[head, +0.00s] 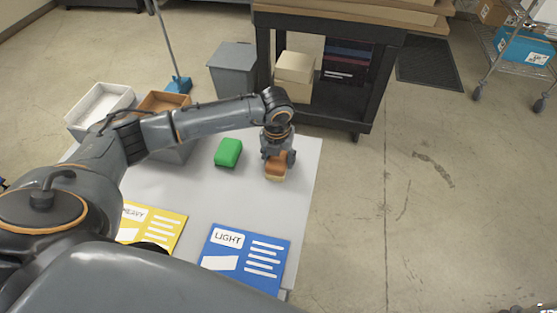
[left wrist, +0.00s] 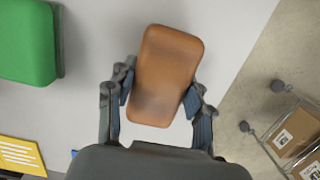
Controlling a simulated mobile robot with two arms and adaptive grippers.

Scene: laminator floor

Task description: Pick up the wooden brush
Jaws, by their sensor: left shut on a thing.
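The wooden brush (head: 276,168) is a brown block with rounded corners and a paler lower edge. It is near the right edge of the grey table (head: 200,200). My left gripper (head: 278,156) is over it from above and shut on it. In the left wrist view the brush (left wrist: 165,75) sits between the two fingers of my left gripper (left wrist: 160,105), one on each side. I cannot tell whether the brush touches the table. My right gripper is not in view.
A green block (head: 228,152) lies left of the brush. A yellow HEAVY card (head: 165,228) and a blue LIGHT card (head: 245,258) lie at the near side. A white bin (head: 98,104) and a brown-lined bin (head: 163,101) stand at the far left. A black cart (head: 330,120) stands behind.

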